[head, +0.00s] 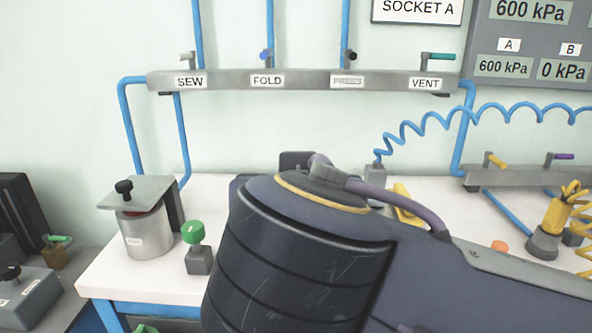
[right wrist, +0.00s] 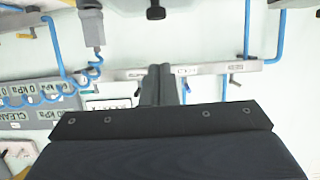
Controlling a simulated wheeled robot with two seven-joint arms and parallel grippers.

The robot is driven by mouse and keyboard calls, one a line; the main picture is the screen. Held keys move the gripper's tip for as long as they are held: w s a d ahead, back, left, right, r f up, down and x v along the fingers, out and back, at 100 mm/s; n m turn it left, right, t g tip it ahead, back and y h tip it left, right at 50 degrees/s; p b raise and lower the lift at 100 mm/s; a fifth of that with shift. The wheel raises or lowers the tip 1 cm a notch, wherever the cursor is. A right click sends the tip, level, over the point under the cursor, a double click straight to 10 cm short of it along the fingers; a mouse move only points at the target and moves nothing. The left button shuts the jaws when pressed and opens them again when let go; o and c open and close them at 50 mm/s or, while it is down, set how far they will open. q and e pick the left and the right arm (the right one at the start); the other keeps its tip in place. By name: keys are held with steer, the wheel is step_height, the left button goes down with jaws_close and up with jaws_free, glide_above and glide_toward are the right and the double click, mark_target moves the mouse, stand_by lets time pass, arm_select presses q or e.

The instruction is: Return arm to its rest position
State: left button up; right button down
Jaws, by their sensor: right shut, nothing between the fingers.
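My right gripper (right wrist: 159,70) shows in the right wrist view as two dark fingers pressed together, with nothing between them. Its wide dark body fills the bottom of that view. The fingers are seen against the grey valve rail, and I cannot tell the distance between them. In the head view a large dark link of my own arm covers the bottom middle and runs off to the right, hiding much of the white table (head: 130,268). Neither gripper shows in the head view, and my left gripper is not in view.
The valve rail (head: 225,81) with several labelled levers spans the wall. A lidded metal pot (head: 147,235) and a green-knobbed post (head: 197,258) stand on the table's left. A yellow tool (head: 553,217) stands at the right. A coiled blue hose (head: 435,118) hangs behind.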

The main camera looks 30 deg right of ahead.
steer(key=s+f+n+g+y, duration=0.15)
steer(key=f+y, duration=0.25)
steer(key=f, duration=0.7)
steer(key=s+d+f+n+g+y, duration=0.1)
steer(key=s+f+g+y, duration=0.25)
steer(key=f, duration=0.65)
steer(key=s+f+n+g+y, duration=0.15)
steer(key=f+y, duration=0.25)
steer(key=f, duration=0.7)
step_height(320, 180, up, 22)
steer(key=p, duration=2.1)
steer(key=shift+d+f+n, duration=0.15)
steer(key=shift+n, duration=0.15)
